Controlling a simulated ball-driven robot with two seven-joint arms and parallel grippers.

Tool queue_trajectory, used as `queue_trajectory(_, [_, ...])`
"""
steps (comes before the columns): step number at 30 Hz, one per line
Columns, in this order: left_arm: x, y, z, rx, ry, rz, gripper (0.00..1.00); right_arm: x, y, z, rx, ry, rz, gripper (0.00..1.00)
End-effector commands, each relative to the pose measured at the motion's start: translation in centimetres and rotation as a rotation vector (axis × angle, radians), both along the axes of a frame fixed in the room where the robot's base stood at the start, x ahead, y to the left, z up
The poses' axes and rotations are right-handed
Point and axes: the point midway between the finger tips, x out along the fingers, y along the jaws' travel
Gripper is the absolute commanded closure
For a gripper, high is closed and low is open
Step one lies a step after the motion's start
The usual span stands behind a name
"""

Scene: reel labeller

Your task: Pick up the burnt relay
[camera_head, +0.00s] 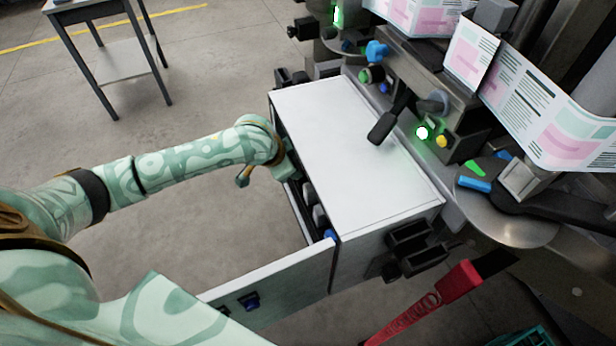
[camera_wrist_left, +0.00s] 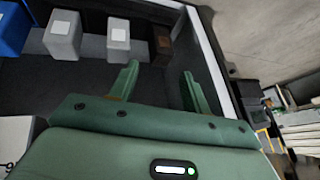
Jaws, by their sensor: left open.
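The burnt relay (camera_wrist_left: 162,46) is a dark brown, scorched-looking block at the end of a row inside the open cabinet in the left wrist view. In the head view it cannot be made out. My left gripper (camera_wrist_left: 160,84) is open and empty, its two green fingers apart and pointing into the cabinet. The relay shows beyond and between the fingertips, and no contact is visible. In the head view my left gripper (camera_head: 264,172) is at the far end of the cabinet opening, partly hidden by its edge. My right gripper is not in view.
Two grey relays (camera_wrist_left: 62,36) (camera_wrist_left: 118,38) and a blue one (camera_wrist_left: 12,28) share the row. The white cabinet (camera_head: 350,150) has its door (camera_head: 290,285) swung open toward me. Labelling machinery (camera_head: 430,90) stands behind, and a table (camera_head: 100,60) at back left.

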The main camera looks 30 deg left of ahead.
Motion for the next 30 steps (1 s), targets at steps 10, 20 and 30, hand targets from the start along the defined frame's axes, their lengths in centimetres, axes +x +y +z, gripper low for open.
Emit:
queue_trajectory(10, [1.9,-0.2,-3.1,-0.001,-0.002,0.001,0.52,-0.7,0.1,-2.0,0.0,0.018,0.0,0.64])
queue_trajectory(20, [4.3,-0.6,-7.3,0.0,0.0,0.0,0.52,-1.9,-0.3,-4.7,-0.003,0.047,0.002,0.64])
queue_trajectory(30, [4.3,-0.5,-6.9,0.001,-0.003,0.001,0.94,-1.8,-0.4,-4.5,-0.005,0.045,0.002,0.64])
